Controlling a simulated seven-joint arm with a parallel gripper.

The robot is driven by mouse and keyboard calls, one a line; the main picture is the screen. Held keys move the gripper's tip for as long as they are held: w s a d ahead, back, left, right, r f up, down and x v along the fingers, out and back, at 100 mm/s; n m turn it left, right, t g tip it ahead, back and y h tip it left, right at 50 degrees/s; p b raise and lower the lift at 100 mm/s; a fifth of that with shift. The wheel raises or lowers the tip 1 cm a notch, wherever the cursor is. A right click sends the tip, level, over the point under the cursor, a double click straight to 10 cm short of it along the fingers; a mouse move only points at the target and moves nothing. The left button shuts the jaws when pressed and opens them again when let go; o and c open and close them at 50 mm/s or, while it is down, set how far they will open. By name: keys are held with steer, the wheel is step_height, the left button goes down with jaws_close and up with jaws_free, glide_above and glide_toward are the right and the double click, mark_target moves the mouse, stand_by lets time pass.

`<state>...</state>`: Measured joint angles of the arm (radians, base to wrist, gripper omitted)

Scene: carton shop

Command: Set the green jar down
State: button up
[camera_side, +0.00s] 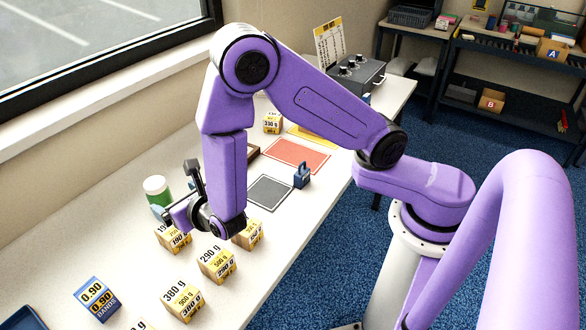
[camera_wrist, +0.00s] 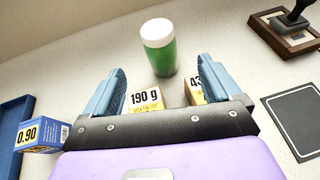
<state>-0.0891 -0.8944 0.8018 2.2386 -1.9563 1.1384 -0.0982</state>
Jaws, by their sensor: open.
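The green jar (camera_side: 163,197) with a white lid stands upright on the white table, near the window wall. In the wrist view the jar (camera_wrist: 160,55) shows past my fingertips, in line with the gap between them, with no finger visibly touching it. My gripper (camera_side: 161,212) is open, and in the wrist view its two blue fingers (camera_wrist: 161,68) are spread wide with nothing held. In the side view my gripper is close to the jar and partly covers its lower part.
A 190 g carton (camera_wrist: 146,99) and another carton (camera_wrist: 194,90) are below my fingers. More cartons, such as the 290 g one (camera_side: 217,264), 380 g one (camera_side: 182,299) and blue 0.90 box (camera_side: 97,298), stand nearby. A grey mat (camera_side: 268,193) and red mat (camera_side: 296,155) lie clear.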

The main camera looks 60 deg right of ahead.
steer(key=s+d+r+m+g+h, duration=0.2)
steer(key=s+d+r+m+g, duration=0.15)
steer(key=s+d+m, duration=0.3)
steer(key=s+d+r+m+g+h, duration=0.25)
steer(key=s+d+r+m, duration=0.25)
steer(key=d+m, duration=0.25)
steer(key=s+d+r+m+g+y, duration=0.2)
steer(key=s+m+g+y, duration=0.5)
steer(key=s, duration=1.2)
steer(key=shift+d+r+m, duration=0.2)
steer(key=shift+m, duration=0.1)
